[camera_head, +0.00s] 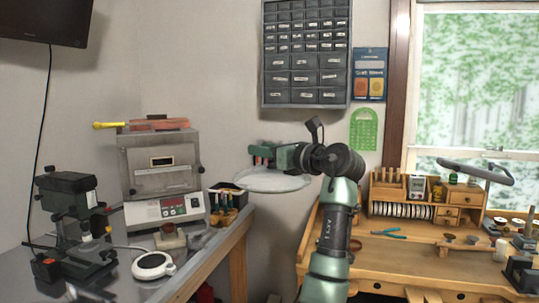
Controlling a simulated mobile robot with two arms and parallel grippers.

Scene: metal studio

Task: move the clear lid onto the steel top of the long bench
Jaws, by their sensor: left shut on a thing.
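The clear lid (272,181) is a round, pale, see-through disc, held roughly level in the air in the middle of the view. My left gripper (262,162) is shut on the lid at its top, with its arm coming up from below on the right. The long bench with the steel top (207,262) is at the left. The lid is near the bench's right edge in the picture; the height between them is hard to tell. My right gripper is not in view.
A small kiln-like oven (160,165) stands on the steel top, with a dark tool holder (228,196), a white round device (152,265) and a small drill press (75,220). A wooden workbench (400,262) with tools is at the right. Part of the steel top's front right is bare.

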